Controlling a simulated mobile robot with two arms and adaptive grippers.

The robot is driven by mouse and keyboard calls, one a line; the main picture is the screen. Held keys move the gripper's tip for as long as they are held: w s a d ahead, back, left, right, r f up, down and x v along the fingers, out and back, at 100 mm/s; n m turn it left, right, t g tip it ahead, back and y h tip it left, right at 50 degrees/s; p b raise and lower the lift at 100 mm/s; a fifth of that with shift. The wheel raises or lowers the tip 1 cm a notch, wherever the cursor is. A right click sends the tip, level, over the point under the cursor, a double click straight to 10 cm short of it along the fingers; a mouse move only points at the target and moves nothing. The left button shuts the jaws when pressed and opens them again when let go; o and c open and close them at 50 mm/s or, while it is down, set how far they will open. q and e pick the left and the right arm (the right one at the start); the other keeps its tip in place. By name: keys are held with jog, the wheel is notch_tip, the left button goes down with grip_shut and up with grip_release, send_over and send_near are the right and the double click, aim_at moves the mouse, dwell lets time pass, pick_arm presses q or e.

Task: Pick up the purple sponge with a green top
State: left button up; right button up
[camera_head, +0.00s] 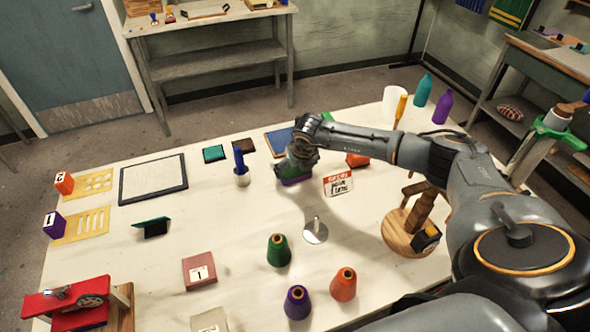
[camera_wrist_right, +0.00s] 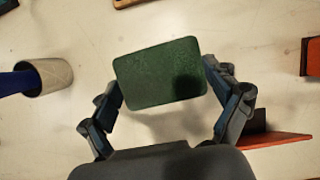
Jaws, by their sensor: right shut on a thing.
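The purple sponge with a green top (camera_head: 294,181) is under my right gripper (camera_head: 300,165) in the head view, where only a purple and green strip of it shows. In the right wrist view its green top (camera_wrist_right: 160,74) faces the camera as a rounded rectangle. The fingers of my right gripper (camera_wrist_right: 163,98) are at its left and right sides, shut on it. Its purple lower part is hidden in the wrist view. I cannot tell whether it touches the table. My left gripper is not in view.
A white cup with a blue item (camera_head: 241,174) stands to the left of the gripper. A red and white sign (camera_head: 338,183) and an orange-red block (camera_head: 357,160) are close on the right. Green (camera_head: 279,250), purple (camera_head: 297,302) and orange (camera_head: 343,284) cones stand nearer me.

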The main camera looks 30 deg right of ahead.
aim_at(295, 169)
jog(key=shift+r, duration=0.35)
notch_tip(295, 169, up, 2)
jog(key=shift+r+b, duration=0.15)
jog(key=shift+b, duration=0.35)
jog(key=s+a+r+b, duration=0.5)
jog(key=s+a+r, duration=0.3)
jog(key=a, duration=0.3)
jog(key=shift+b+v, duration=0.4)
jog(key=shift+v, duration=0.55)
jog(key=shift+w, duration=0.1)
